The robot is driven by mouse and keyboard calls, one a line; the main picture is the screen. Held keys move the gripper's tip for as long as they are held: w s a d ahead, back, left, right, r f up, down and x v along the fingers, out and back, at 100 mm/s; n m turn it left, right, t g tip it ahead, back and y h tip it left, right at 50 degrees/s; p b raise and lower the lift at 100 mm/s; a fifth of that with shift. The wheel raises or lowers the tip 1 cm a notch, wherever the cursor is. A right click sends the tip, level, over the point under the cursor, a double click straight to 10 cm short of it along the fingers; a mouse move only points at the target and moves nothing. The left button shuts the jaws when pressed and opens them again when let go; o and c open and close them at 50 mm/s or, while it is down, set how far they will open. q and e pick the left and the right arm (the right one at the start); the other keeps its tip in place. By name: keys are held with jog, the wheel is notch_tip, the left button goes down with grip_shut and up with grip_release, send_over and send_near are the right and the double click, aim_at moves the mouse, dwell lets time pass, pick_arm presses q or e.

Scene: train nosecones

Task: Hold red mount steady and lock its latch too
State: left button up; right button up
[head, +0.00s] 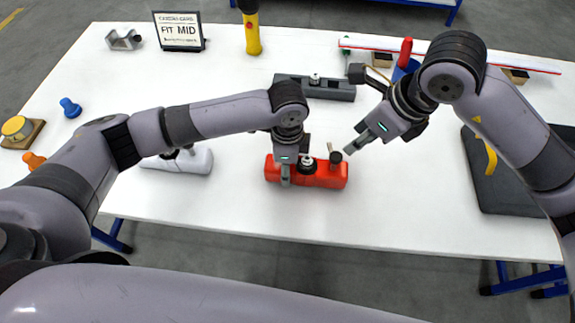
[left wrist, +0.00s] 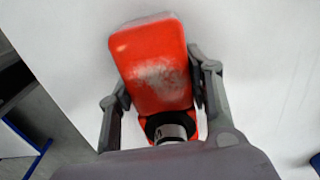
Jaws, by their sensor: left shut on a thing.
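The red mount (head: 325,176) sits on the white table near its front middle. It carries a dark round fitting and a dark knob-like part (head: 336,158) on top; I cannot tell which is the latch or how it is set. My left gripper (head: 285,180) is shut on the red mount's left part from above. In the left wrist view the red mount (left wrist: 160,75) lies between the two fingers of my left gripper (left wrist: 160,95), with a scuffed top. My right gripper (head: 351,149) is above and right of the mount, apart from it; its finger opening is unclear.
A white mount (head: 190,162) stands left of the red one, and a grey mount (head: 325,88) stands behind it. The table front is clear.

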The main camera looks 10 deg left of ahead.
jog(key=shift+o, duration=0.9)
jog(key=shift+s+f, duration=0.15)
jog(key=shift+o, duration=0.3)
jog(key=s+a+f+m+g+y, duration=0.1)
jog(key=s+f+m+g+y, duration=0.1)
jog(key=s, duration=0.3)
jog(key=shift+a+f+g, duration=0.15)
jog(key=shift+f+g, duration=0.55)
jog(key=shift+g, duration=0.1)
jog(key=m+t+y, duration=0.9)
jog(key=m+y, duration=0.2)
jog(key=m, duration=2.2)
send_near(336, 156)
jog(key=x, duration=1)
jog(key=shift+f, duration=0.15)
jog(key=shift+c, duration=0.5)
